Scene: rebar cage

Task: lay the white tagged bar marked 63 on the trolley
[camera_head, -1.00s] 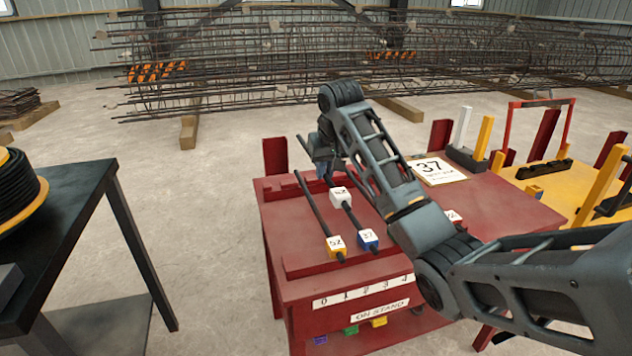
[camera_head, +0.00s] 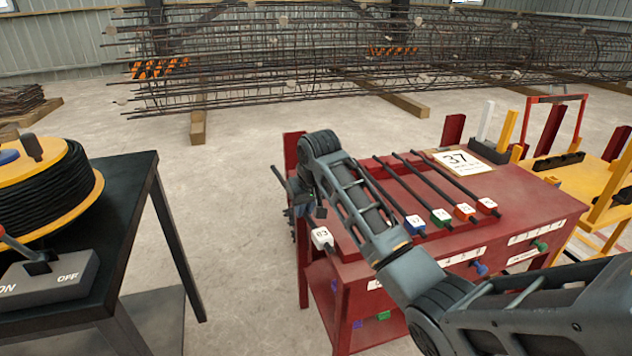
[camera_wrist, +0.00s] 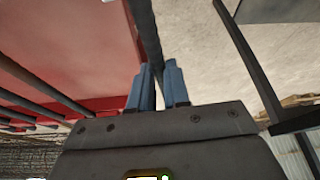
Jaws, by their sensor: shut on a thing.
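The white-tagged bar marked 63 (camera_head: 321,238) is a thin dark rod with a white block near its front end. It is tilted, off the left side of the red stand, with its far end sticking out past my gripper. My gripper (camera_head: 299,196) is shut on this bar. In the wrist view, the blue fingers (camera_wrist: 158,88) of my gripper close around a dark rod (camera_wrist: 147,35). The yellow trolley (camera_head: 592,178) with a red handle frame stands at the right, beyond the red stand, far from my gripper.
A black table (camera_head: 120,215) with a cable reel stands at the left. Bare floor lies between table and stand.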

